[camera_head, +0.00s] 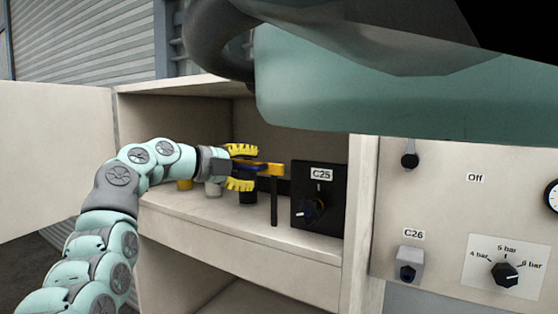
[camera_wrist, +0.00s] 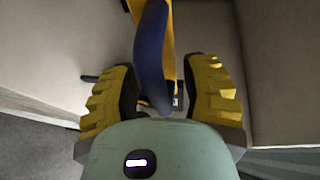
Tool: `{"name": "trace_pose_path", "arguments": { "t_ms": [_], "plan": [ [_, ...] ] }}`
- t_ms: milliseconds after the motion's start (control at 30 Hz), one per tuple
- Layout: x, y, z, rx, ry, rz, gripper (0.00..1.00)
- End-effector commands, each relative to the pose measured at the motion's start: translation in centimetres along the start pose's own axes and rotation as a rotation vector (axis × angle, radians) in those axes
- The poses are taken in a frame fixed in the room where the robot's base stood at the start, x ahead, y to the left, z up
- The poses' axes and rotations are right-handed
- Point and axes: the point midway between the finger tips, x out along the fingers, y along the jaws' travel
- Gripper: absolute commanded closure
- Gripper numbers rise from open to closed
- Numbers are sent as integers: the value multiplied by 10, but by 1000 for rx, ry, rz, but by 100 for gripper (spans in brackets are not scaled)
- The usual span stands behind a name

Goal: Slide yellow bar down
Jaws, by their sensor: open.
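A yellow bar (camera_head: 276,170) shows in the head view inside the open cabinet, on top of a thin dark upright piece (camera_head: 274,203). A blue part (camera_head: 250,166) joins it on the left. My gripper (camera_head: 252,168) is open, with one yellow ribbed finger above and one below the blue part. In the wrist view my gripper (camera_wrist: 160,75) has the blue part (camera_wrist: 152,50) between its fingers, with gaps on both sides. Yellow (camera_wrist: 170,65) shows behind the blue part.
A black box labelled C25 (camera_head: 318,200) with a knob stands right of the yellow bar on the shelf (camera_head: 200,215). Several small cylinders stand behind my gripper. The cabinet door (camera_head: 55,150) is open at left. A panel (camera_head: 440,200) with knobs is at right.

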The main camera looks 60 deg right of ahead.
Motion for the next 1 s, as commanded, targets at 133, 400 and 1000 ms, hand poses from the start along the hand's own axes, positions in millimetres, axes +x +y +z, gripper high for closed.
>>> {"name": "trace_pose_path", "arguments": {
  "t_ms": [133,400,1000],
  "plan": [
    [0,0,0,0,1,0,67],
    [0,0,0,-1,2,0,95],
    [0,0,0,-5,1,2,100]
  ]
}}
